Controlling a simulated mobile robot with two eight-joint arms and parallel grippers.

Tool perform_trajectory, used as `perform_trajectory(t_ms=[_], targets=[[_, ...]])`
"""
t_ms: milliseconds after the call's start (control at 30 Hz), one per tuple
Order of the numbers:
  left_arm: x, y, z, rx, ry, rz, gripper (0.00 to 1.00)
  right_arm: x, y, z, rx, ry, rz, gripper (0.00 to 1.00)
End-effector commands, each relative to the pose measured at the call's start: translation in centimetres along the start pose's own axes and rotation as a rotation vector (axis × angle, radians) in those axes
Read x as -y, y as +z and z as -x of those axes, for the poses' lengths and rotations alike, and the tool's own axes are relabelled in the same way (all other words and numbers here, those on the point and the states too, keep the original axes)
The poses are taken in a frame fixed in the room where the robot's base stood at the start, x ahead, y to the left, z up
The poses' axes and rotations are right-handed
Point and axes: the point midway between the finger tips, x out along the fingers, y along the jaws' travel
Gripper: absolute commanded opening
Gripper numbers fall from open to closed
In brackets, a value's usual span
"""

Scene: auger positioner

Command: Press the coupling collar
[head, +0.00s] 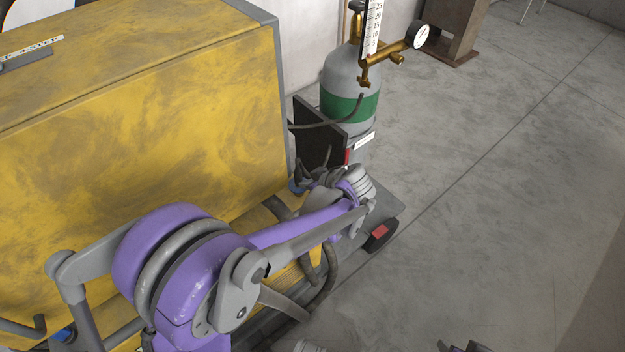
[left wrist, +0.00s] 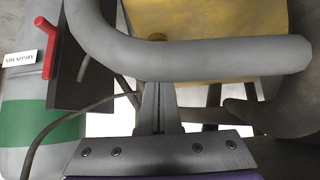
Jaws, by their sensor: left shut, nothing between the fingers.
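My left gripper (head: 312,174) is beside the lower corner of the yellow cabinet, near the cart with the gas cylinder. In the left wrist view its fingers (left wrist: 158,105) are together and empty, below a thick grey curved tube (left wrist: 195,57). I cannot tell whether they touch the tube. A small blue ring-like part (head: 295,187) shows just left of the gripper; I cannot tell whether it is the coupling collar. No collar is clearly visible in the left wrist view.
The yellow cabinet (head: 150,115) fills the left. A grey cylinder with a green band (head: 350,107) and a gauge (head: 421,35) stands behind the gripper. A red lever (left wrist: 48,48) and a thin hose (left wrist: 60,120) are close by. The floor (head: 500,180) is clear at right.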

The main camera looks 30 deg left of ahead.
Motion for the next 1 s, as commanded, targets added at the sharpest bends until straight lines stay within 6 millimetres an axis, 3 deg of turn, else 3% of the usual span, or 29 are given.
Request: perform_trajectory(t_ms=[200,567,800,1000], targets=[[0.0,1.2,-1.1,0.000,0.000,0.000,0.00,0.0,0.2,-0.4,0.001,0.000,0.000,0.52],[0.0,1.3,-1.2,0.000,0.000,0.000,0.00,0.0,0.2,-0.4,0.002,0.000,0.000,0.52],[0.0,3.0,-3.0,0.002,-0.001,0.001,0.00,0.0,0.8,-1.9,0.007,0.000,0.000,0.52],[0.0,3.2,-2.9,0.006,-0.001,0.003,0.00,0.0,0.8,-1.7,0.006,0.000,0.000,0.52]])
